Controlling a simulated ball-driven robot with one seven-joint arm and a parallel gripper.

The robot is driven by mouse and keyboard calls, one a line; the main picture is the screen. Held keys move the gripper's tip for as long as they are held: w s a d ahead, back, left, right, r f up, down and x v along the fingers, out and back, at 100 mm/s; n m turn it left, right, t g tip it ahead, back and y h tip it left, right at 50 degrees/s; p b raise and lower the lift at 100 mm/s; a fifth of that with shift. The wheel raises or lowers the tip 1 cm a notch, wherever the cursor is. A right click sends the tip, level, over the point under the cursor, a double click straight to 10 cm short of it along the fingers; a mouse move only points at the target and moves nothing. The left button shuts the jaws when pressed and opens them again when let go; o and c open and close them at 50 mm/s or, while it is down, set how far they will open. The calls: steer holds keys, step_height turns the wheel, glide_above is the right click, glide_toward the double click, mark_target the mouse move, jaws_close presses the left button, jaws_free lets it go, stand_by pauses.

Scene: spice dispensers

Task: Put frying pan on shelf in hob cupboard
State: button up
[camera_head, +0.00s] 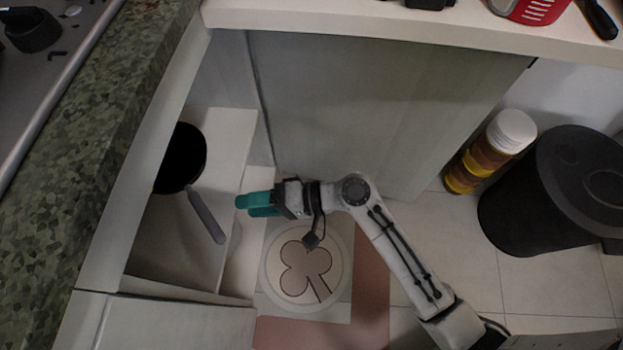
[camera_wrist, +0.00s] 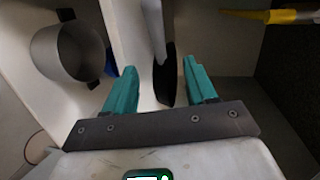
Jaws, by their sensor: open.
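The black frying pan (camera_head: 185,158) lies inside the open cupboard in the head view, partly hidden by the worktop edge. Its grey handle (camera_head: 207,217) points toward the cupboard's front. The white shelf (camera_head: 232,128) shows beneath and beside the pan; I cannot tell whether they touch. My gripper (camera_head: 240,202) has teal fingers and is at the cupboard opening, right of the handle and apart from it. In the wrist view my gripper (camera_wrist: 160,72) is open with nothing clasped. A grey handle with a dark end (camera_wrist: 163,85), probably the pan's, shows beyond and between the fingers.
An open cupboard door (camera_head: 370,105) stands above my arm in the head view. A black bin (camera_head: 560,190) and a striped jar (camera_head: 490,150) stand at right. A grey pot (camera_wrist: 68,52) and a yellow-handled item (camera_wrist: 275,16) show in the wrist view.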

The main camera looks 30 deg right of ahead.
steer(key=s+d+f+n+g+h, duration=0.4)
steer(key=s+d+f+h, duration=0.25)
steer(key=s+d, duration=0.35)
steer(key=s+d+r+n+g+h, duration=0.1)
steer(key=s+d+r+g+h, duration=0.1)
steer(key=s+d+h, duration=0.5)
steer(key=s+d, duration=0.2)
steer(key=d, duration=0.4)
steer(key=shift+s+g, duration=0.2)
steer(key=shift+g, duration=0.2)
